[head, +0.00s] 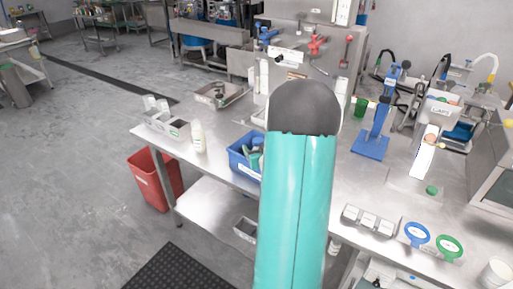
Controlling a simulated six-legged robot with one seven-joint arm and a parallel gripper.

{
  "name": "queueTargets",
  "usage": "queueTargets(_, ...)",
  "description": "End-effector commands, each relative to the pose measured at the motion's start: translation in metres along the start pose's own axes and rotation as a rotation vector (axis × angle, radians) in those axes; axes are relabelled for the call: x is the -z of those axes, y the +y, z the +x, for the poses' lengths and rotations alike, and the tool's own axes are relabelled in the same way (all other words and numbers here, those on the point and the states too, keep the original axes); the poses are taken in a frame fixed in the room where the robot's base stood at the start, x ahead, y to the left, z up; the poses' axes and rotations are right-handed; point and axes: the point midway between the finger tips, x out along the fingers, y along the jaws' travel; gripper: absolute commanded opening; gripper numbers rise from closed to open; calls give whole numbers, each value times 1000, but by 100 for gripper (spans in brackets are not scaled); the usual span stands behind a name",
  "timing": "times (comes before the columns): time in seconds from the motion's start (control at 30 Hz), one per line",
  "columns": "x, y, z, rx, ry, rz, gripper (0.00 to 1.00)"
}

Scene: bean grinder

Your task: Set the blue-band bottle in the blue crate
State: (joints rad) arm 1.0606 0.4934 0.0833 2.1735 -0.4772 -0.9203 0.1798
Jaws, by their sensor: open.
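The blue crate (237,161) sits on the steel bench near its front edge, in the middle of the head view. Small greenish and pale items show inside it, and my teal arm hides its right part. A pale cream bottle (198,138) stands upright on the bench to the left of the crate, apart from it. I cannot make out a blue band on it, so I cannot tell whether it is the blue-band bottle. My gripper is not visible in this view.
A grey box with pale items (166,124) stands left of the bottle, and a metal tray (219,95) lies behind. A blue stand (371,143) and blue and green rings (418,235) are on the right. A red bin (154,179) stands on the floor.

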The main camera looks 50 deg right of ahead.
Motion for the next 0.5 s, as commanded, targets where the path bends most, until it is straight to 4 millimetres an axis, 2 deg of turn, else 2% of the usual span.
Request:
queueTargets(0.1, 2, 1, -28, -3, 2, 0, 71)
queueTargets(0.3, 1, 0, -71, -2, 1, -1, 71)
queueTargets(0.5, 1, 0, -96, -1, 1, 1, 71)
